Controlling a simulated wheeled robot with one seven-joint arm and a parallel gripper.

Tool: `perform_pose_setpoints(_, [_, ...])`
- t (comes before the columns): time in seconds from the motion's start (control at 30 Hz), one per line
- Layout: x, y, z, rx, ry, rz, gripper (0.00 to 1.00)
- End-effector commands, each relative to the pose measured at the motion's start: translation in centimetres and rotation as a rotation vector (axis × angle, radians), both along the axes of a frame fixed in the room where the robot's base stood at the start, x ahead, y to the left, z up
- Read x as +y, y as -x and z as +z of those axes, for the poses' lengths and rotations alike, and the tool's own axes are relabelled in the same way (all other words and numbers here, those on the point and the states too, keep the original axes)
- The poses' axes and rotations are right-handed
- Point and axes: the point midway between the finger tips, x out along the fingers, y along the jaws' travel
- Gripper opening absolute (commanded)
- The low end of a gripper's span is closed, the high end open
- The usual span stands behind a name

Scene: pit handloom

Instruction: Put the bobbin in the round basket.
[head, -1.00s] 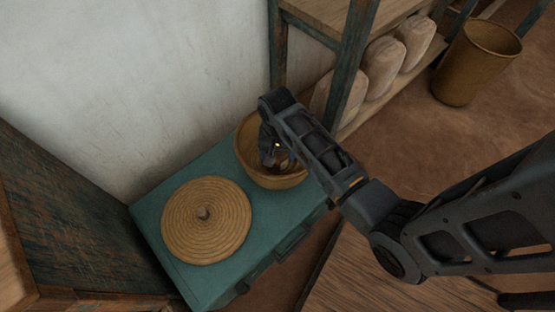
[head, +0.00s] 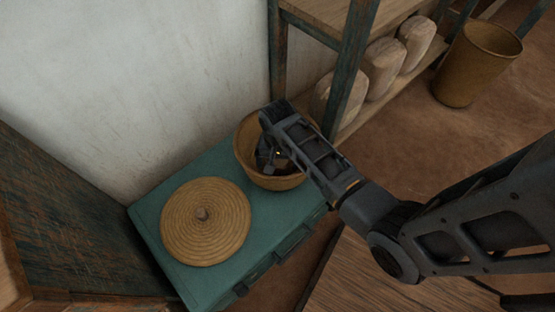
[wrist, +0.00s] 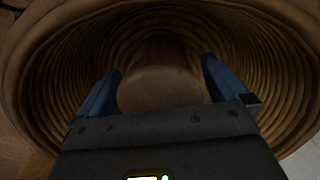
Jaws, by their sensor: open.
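The round basket (head: 278,182) is a tan coiled bowl on a green chest. My gripper (head: 270,158) reaches down inside it. In the wrist view, the ringed basket wall (wrist: 265,60) surrounds my gripper. The bobbin (wrist: 160,92), a brown cylinder with a pale round end, lies within the basket between my two blue fingers. The fingers are open, one on each side of it, with dark gaps showing. The bobbin's far end is in shadow. In the head view my arm and gripper hide it.
A shelf post (head: 350,75) stands close behind my wrist. Pale wrapped bundles (head: 384,68) sit on the low shelf. A tall bin (head: 470,70) stands on the floor.

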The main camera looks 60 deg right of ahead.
Motion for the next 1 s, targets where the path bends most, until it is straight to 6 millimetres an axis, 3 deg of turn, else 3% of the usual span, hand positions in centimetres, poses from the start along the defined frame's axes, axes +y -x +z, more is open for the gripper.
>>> perform_pose_setpoints(0.27, [0.0,0.0,0.8,0.0,0.0,0.0,1.0])
perform_pose_setpoints(0.7, [0.0,-0.1,9.1,-0.003,0.002,0.0,1.0])
perform_pose_setpoints(1.0, [0.0,0.0,12.1,0.0,0.0,0.0,1.0])
